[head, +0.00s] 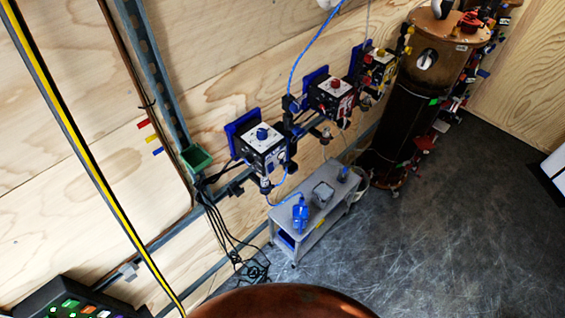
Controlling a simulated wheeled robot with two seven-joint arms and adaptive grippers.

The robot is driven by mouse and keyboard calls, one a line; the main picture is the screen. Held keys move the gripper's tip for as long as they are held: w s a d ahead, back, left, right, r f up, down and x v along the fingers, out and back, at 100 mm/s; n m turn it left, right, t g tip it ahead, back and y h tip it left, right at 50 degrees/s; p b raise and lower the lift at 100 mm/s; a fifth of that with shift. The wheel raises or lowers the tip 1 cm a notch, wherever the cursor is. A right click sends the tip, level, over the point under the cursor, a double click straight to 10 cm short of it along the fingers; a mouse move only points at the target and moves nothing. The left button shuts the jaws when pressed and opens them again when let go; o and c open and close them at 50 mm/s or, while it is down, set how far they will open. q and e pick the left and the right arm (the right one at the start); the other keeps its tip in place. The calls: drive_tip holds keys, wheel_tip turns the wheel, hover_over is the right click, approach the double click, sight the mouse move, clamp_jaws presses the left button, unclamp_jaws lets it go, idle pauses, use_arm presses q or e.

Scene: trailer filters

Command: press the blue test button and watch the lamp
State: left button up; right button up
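A control panel (72,302) is cut off by the lower left corner of the head view. It has several small green, red and bluish buttons or lamps, too small and cropped to tell apart. A white and black box (263,148) on the wall rail has a round blue knob or button (262,134) on top. I cannot tell which of these is the test button, and no lamp can be made out for certain. Neither of my grippers is in view.
Two similar boxes, one with a red top knob (335,83), hang farther along the wall. A low grey bench (283,216) holds a blue bottle-like item (300,213). Black cables (225,235) hang to the floor. A tall copper-topped tank (440,42) stands behind.

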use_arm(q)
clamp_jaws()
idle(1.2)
